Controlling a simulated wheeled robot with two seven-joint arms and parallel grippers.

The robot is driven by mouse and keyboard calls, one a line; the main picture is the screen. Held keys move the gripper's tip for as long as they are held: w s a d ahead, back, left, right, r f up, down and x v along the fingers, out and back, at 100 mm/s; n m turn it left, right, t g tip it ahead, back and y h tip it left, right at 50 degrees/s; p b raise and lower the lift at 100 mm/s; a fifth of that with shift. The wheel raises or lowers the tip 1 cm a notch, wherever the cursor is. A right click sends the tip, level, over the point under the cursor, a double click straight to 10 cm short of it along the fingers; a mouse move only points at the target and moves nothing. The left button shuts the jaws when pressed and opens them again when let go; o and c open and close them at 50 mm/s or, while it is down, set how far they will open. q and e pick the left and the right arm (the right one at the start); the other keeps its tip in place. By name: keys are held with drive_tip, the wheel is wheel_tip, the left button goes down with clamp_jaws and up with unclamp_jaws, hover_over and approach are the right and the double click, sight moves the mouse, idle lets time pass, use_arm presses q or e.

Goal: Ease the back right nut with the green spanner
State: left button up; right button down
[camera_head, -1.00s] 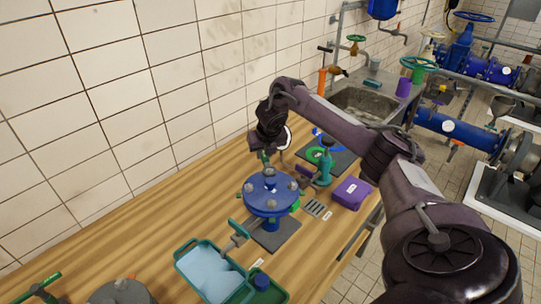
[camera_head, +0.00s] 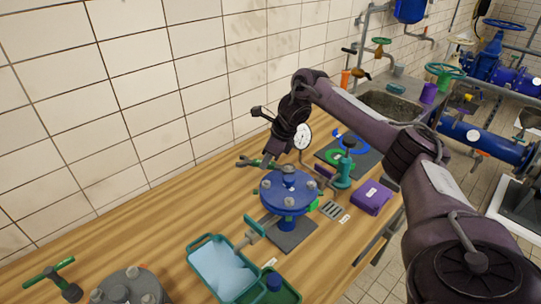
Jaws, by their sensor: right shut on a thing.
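The blue round flange (camera_head: 289,189) stands on the wooden bench with several grey nuts on its top. The back right nut (camera_head: 309,178) shows near the flange's far right rim. My right gripper (camera_head: 271,157) is shut on the green spanner (camera_head: 249,163). It holds the spanner behind and to the left of the flange, with an open jaw pointing left. The spanner's other end is partly hidden by the gripper, and I cannot tell whether it touches the flange. My left gripper is out of view.
A teal valve (camera_head: 343,170) and a purple box (camera_head: 371,197) stand right of the flange. A teal tray (camera_head: 194,257) lies in front. Bare bench (camera_head: 170,225) lies to the left.

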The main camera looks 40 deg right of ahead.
drive_tip(key=shift+s+a+f+n+g+y, duration=0.25)
drive_tip(key=shift+s+a+n+g, duration=0.2)
drive_tip(key=shift+n, duration=0.55)
drive_tip(key=shift+a, duration=0.1)
drive_tip(key=shift+r+p, duration=0.35)
drive_tip(key=shift+r, duration=0.2)
wheel_tip(320, 180, up, 3)
drive_tip(key=shift+r+p, duration=0.15)
drive_tip(key=shift+p, duration=1.1)
